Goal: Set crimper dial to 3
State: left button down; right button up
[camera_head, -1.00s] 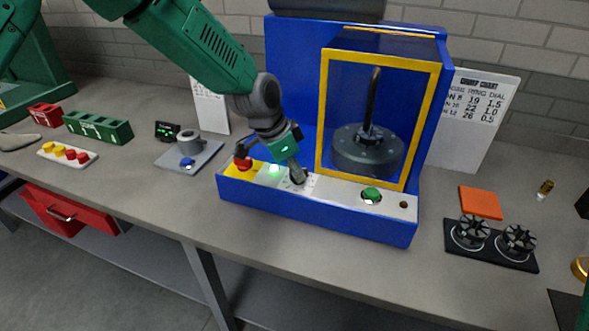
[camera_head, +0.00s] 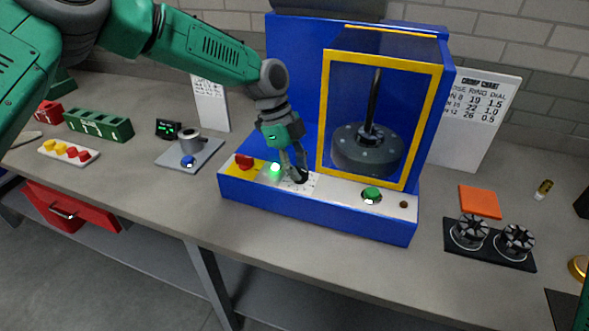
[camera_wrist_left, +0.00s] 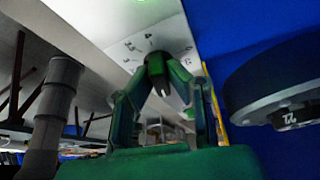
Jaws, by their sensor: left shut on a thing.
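The blue crimper (camera_head: 318,210) stands on the bench, with a white and yellow control strip along its front. The crimper dial is on a white plate (camera_head: 313,184) with printed marks, left of the green button (camera_head: 371,194). My left gripper (camera_head: 299,177) points down at this plate and is shut on the dial, which its fingers mostly hide. In the left wrist view the fingertips (camera_wrist_left: 158,75) come together over the dial, and scale marks (camera_wrist_left: 140,46) show around it. The dial's pointer cannot be read. My right gripper is not in view.
A red switch (camera_head: 244,161) and a lit green lamp (camera_head: 275,169) sit left of the dial. A yellow-framed guard (camera_head: 410,125) encloses the crimp head right of my gripper. A printed chart (camera_head: 478,120) stands behind. Two ring dies (camera_head: 469,231) lie at the right.

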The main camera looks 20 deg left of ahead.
pick_arm(q)
jog(key=m, duration=0.2)
jog(key=m+g, duration=0.1)
jog(key=m+g+y, duration=0.1)
jog(key=m, duration=0.1)
jog(key=shift+d+f+m+b, duration=0.1)
jog(key=shift+d+m+b, duration=0.2)
jog(key=shift+d, duration=0.1)
jog(key=shift+s+f+m+g+y, duration=0.1)
jog(key=shift+m+g+y, duration=0.2)
jog(key=shift+m, duration=0.8)
jog(key=shift+s+f+m+g+y, duration=0.15)
jog(key=shift+m+y, duration=0.25)
jog(key=shift+m, duration=0.7)
jog(key=shift+r, duration=0.1)
jog(key=c, duration=1.6)
grip_release()
jog(key=shift+o, duration=0.2)
jog(key=shift+d+r, duration=0.1)
jog(key=shift+r, duration=0.05)
jog(key=shift+w+r, duration=0.1)
